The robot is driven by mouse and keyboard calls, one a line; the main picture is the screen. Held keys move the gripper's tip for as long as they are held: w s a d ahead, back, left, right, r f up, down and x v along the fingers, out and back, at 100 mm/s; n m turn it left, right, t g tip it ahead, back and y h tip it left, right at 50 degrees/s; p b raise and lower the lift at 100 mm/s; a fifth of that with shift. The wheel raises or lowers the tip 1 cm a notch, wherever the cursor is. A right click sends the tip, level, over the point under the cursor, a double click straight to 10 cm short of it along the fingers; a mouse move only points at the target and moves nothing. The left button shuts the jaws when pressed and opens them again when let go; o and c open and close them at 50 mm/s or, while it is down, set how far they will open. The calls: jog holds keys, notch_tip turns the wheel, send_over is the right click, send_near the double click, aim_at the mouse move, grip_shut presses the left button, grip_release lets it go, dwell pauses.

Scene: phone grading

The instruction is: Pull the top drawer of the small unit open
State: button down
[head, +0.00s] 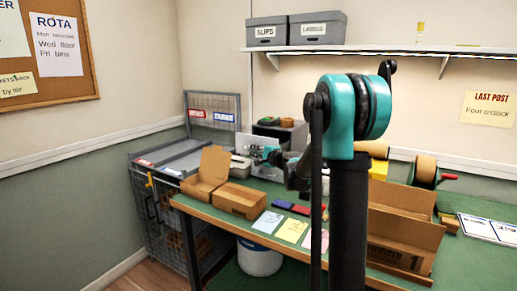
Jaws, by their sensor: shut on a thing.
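The small dark grey unit (292,133) stands at the back of the green bench, left of my arm's upright column. A green roll and a brown roll lie on its top. The handle and fingertips are too small to make out. My arm and gripper hide part of the unit's front, and I cannot tell how far the drawer is out.
An open carton (207,170) and a flat brown box (240,200) lie left of my gripper. Red and blue phones (291,208) and coloured cards (292,229) lie in front. A larger carton (400,235) is at right. Wire cages (160,215) stand left.

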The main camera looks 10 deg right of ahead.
jog(key=shift+s+a, duration=0.55)
jog(key=shift+s, duration=0.25)
jog(key=c, duration=1.6)
grip_release()
jog(key=shift+c, duration=0.2)
jog(key=f+v, duration=0.1)
jog(key=v, duration=1.1)
jog(key=shift+r, duration=0.4)
